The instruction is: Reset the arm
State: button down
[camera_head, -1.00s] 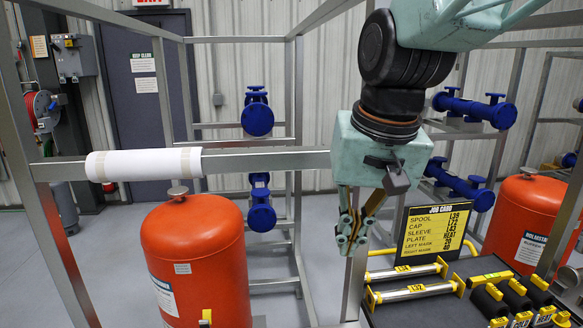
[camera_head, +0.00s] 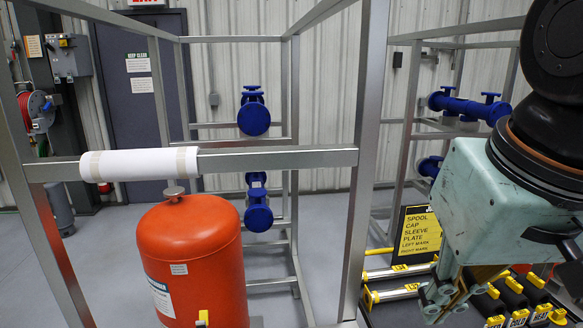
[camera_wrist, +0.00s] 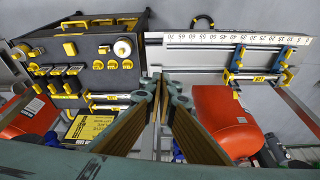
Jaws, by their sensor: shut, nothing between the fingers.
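My gripper (camera_head: 432,305) hangs at the lower right of the head view, at the end of my pale green arm, which fills the right edge. Its lowest part is close to the bottom of the picture. In the wrist view the gripper (camera_wrist: 162,85) points away from the camera with its two fingers together. Nothing is held between them. The gripper appears in front of the tool tray in the head view, and its exact distance from the tray cannot be told.
A black tray (camera_wrist: 95,45) holds yellow-marked parts. A job card (camera_head: 416,235) stands beside it. A metal frame (camera_head: 366,150) carries a white wrapped roll (camera_head: 138,164) on its crossbar. A red tank (camera_head: 190,250) stands below. A ruled bench (camera_wrist: 205,55) shows in the wrist view.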

jog(key=s+d+f, duration=0.1)
jog(key=s+d, duration=0.1)
jog(key=s, duration=0.4)
jog(key=shift+f, duration=0.15)
jog(key=shift+w, duration=0.1)
dwell(1.3)
